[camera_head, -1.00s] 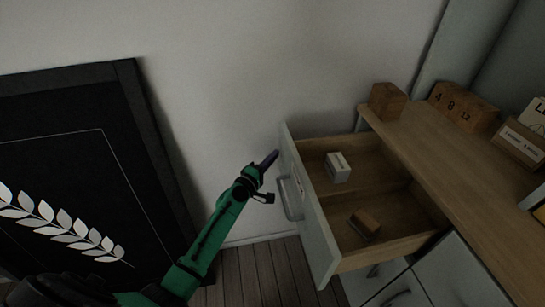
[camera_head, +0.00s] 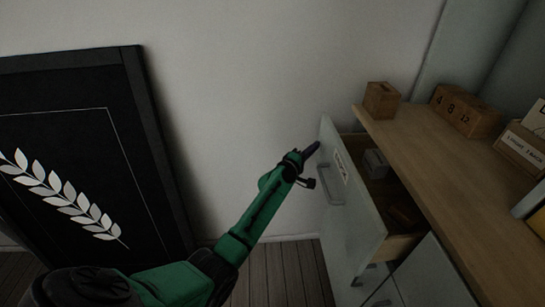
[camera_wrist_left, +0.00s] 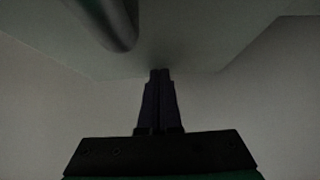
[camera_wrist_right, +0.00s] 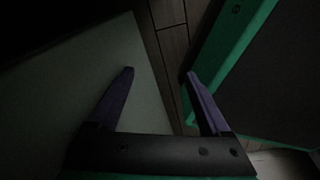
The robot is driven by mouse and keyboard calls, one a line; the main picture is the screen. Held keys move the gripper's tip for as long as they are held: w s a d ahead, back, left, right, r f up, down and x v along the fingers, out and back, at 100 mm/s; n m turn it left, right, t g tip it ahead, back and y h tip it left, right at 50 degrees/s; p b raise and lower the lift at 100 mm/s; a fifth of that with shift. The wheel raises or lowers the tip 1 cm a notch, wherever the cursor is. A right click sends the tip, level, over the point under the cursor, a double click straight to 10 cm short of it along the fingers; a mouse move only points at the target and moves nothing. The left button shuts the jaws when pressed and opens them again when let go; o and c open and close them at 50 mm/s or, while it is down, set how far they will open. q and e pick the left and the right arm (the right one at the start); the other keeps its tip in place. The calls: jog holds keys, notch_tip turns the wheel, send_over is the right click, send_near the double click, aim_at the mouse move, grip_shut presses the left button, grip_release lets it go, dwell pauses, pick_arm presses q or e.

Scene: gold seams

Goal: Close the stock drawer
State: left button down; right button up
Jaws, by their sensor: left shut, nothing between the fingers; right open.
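The stock drawer (camera_head: 350,200) is partly open, with a pale front, a bar handle (camera_head: 328,190) and a wooden inside. In the left wrist view the closed fingers (camera_wrist_left: 160,75) meet the pale panel, with the dark handle bar at upper left. My right gripper (camera_wrist_right: 160,75) is open and empty; it is outside the head view.
A wooden counter (camera_head: 430,170) runs above the drawer, holding a wooden cube (camera_head: 382,100), a number block (camera_head: 464,110) and a labelled box (camera_head: 522,148). A black framed board with a leaf design (camera_head: 85,150) leans on the wall at left.

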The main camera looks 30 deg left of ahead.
aim_at(346, 142)
pick_arm(q)
jog(key=w+d, duration=0.1)
jog(key=w+d+b, duration=0.1)
jog(key=d, duration=0.1)
jog(key=w+d, duration=0.1)
jog(key=d, duration=0.1)
jog(key=shift+w+f+b, duration=0.2)
jog(key=shift+b, duration=0.15)
jog(key=w+d, duration=0.1)
jog(key=d+b, duration=0.1)
jog(key=shift+w+d, duration=0.4)
jog(key=shift+w+d+r, duration=0.1)
jog(key=shift+d+r, duration=0.1)
jog(key=shift+d, duration=0.05)
jog(key=shift+r, duration=0.15)
pick_arm(e)
jog(key=f, duration=0.1)
jog(key=a+f, duration=0.1)
jog(key=w+f, duration=0.1)
jog(key=shift+a, duration=0.3)
jog(key=shift+s, duration=0.1)
